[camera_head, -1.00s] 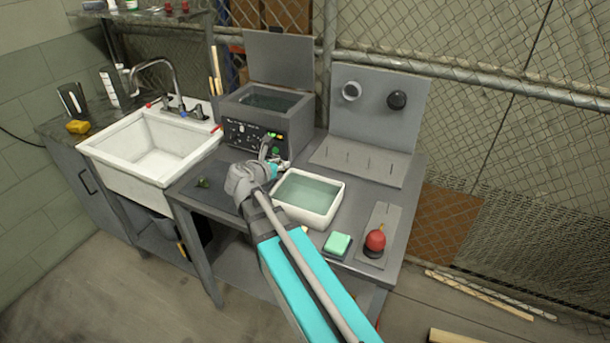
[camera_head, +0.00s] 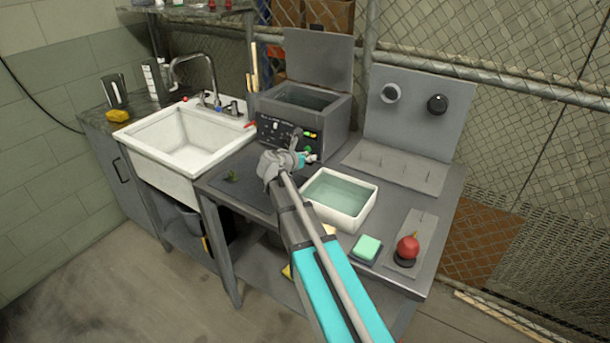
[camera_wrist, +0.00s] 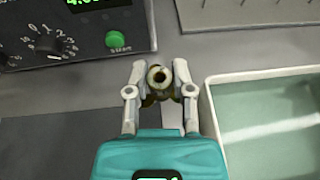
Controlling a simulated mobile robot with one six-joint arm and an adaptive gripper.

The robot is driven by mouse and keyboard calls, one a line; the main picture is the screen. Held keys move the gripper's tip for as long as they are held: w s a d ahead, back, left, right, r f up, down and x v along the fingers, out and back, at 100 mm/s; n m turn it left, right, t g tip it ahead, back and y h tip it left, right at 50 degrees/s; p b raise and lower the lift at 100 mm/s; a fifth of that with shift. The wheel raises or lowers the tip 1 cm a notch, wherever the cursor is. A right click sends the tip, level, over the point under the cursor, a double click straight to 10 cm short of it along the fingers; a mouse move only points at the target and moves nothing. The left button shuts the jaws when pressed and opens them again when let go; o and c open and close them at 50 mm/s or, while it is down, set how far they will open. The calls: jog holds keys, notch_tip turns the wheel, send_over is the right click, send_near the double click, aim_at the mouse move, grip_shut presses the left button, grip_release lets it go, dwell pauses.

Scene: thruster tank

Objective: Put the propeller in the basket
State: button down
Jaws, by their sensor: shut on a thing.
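My gripper (camera_wrist: 160,76) is shut on a small round thing with a pale rim and dark centre hole, which looks like the propeller (camera_wrist: 158,84). Brownish parts show below its rim, between the fingers. In the head view my gripper (camera_head: 309,158) is above the bench, in front of the grey tank unit (camera_head: 280,135) and left of the white tub; the propeller is too small to make out there. The tank unit's lid is up and liquid shows inside. I cannot make out a basket in either view.
A white tub of liquid (camera_head: 375,196) stands right of my gripper. A small dark-green thing (camera_head: 232,176) lies on the dark mat (camera_head: 252,186).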

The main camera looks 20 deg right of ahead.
aim_at(306, 175)
jog(key=shift+w+d+f+b, duration=0.15)
jog(key=shift+w+f+b, duration=0.5)
jog(key=shift+f, duration=0.2)
jog(key=shift+w+d+f+b, duration=0.15)
jog(key=shift+w+f+b, duration=0.5)
jog(key=shift+f, duration=0.15)
jog(key=shift+w+d+f+b, duration=0.15)
jog(key=shift+w+f+b, duration=0.35)
jog(key=shift+f+b, duration=0.25)
jog(key=shift+s+f+b, duration=0.1)
jog(key=shift+f+b, duration=1.15)
jog(key=shift+c, duration=2.4)
grip_release()
jog(key=shift+f, duration=0.1)
